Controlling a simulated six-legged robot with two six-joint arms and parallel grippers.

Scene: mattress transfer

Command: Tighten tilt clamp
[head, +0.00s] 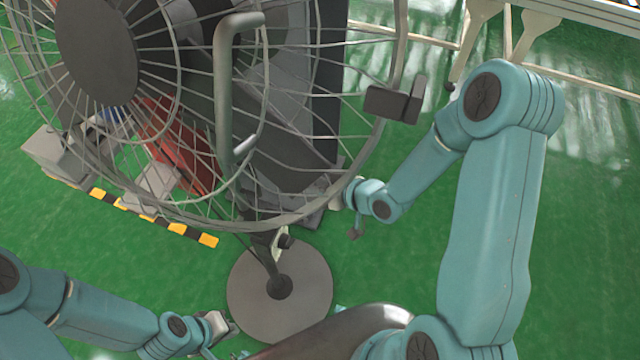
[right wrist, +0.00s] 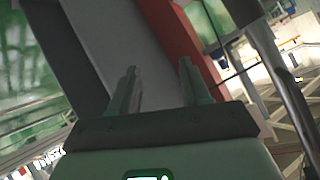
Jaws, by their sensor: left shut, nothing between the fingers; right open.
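A large pedestal fan with a grey wire cage (head: 290,215) fills the upper left of the head view and stands on a round grey base (head: 300,300). Just below the cage, a pale bracket with a small dark knob (head: 285,241), apparently the tilt clamp, sits on the post. My right gripper (head: 336,193) is at the cage's lower right edge, up and to the right of the knob and apart from it. In the right wrist view its two fingers (right wrist: 158,84) are apart with nothing gripped. My left gripper (head: 222,326) is shut and empty, low beside the base's left edge.
Behind the cage are dark and red machine parts (head: 180,150) and grey boxes (head: 60,155). A yellow-and-black striped bar (head: 150,217) lies on the green floor (head: 400,250). A pale-legged table (head: 590,15) stands at top right. A dark curved surface (head: 320,335) shows at bottom centre.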

